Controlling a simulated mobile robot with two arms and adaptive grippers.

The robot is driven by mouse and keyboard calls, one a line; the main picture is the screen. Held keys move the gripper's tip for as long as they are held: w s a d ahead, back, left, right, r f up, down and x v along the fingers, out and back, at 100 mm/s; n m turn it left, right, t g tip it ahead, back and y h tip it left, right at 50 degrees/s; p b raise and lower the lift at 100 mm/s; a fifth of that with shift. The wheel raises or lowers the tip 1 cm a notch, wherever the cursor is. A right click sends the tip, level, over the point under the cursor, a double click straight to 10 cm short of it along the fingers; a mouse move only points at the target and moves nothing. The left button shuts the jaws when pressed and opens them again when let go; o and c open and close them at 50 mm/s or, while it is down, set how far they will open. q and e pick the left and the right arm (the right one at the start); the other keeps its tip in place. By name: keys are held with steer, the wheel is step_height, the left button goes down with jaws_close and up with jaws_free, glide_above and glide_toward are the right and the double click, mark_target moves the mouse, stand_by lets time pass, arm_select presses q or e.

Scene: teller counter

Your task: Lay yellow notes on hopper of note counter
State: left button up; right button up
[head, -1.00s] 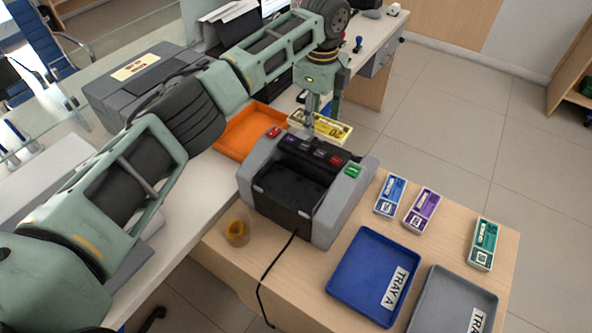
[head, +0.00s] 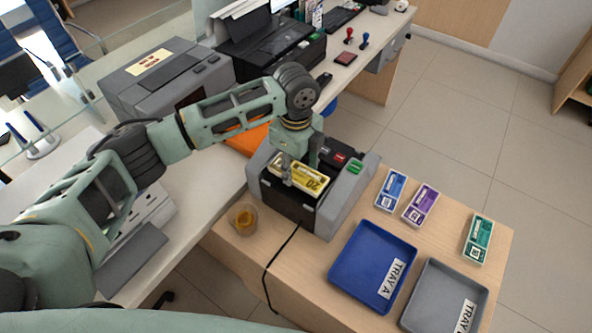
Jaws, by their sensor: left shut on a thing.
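The yellow notes (head: 312,181), a flat bundle, are held over the near side of the note counter (head: 348,202). My left gripper (head: 287,176) is shut on their left part. The note counter is a grey machine with a black front and coloured buttons, standing on the wooden table. The notes and my left arm cover its hopper area and some of its buttons. I cannot tell whether the notes touch the machine. My right gripper is not in view.
Blue (head: 391,190), purple (head: 420,205) and green (head: 478,240) note bundles lie right of the counter. A blue tray (head: 345,268) and a grey tray (head: 424,322) are nearer. A small cup (head: 243,218) and black cable are beside the counter. An orange tray (head: 246,143) lies behind my arm.

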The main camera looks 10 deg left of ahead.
mark_target(296, 171)
arm_select(q)
step_height(296, 171, down, 2)
steer(key=shift+f+p, duration=0.2)
steer(key=shift+p, duration=0.1)
steer(key=shift+f, duration=0.3)
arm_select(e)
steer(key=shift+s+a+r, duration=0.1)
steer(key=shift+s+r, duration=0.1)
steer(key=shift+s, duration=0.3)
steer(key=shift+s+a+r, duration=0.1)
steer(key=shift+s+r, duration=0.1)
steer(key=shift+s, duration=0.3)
arm_select(q)
steer(key=o, duration=0.7)
steer(key=shift+f, duration=0.1)
steer(key=o, duration=0.4)
steer(key=shift+o, duration=0.2)
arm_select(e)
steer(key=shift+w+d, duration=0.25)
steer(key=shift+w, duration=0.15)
